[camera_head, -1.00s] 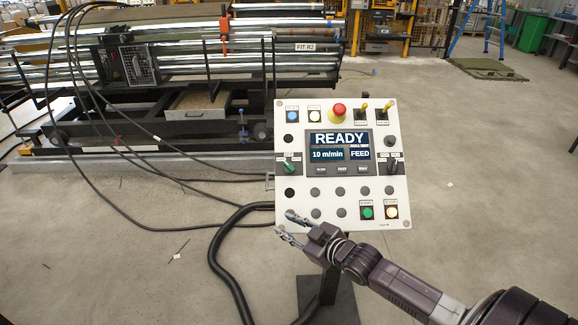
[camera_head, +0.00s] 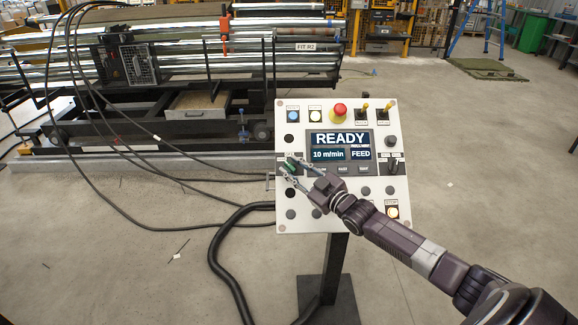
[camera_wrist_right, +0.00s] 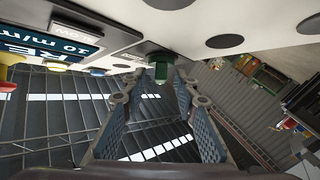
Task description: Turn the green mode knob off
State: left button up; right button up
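In the right wrist view the green knob (camera_wrist_right: 160,72) shows at the panel face, between the open fingertips of my right gripper (camera_wrist_right: 157,95). I cannot tell whether either finger touches it. The panel display (camera_head: 340,145) reads READY, 10 m/min and FEED. My left gripper is out of view.
A red emergency button (camera_head: 340,110), toggles and several buttons surround the display. A black hose (camera_head: 222,262) runs left of the panel stand (camera_head: 329,280). The roller machine (camera_head: 180,75) stands behind on the left. The floor at right is open.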

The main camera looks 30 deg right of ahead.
jog(key=shift+w+a, duration=0.1)
jog(key=shift+w, duration=0.85)
jog(key=shift+c, duration=0.5)
grip_shut()
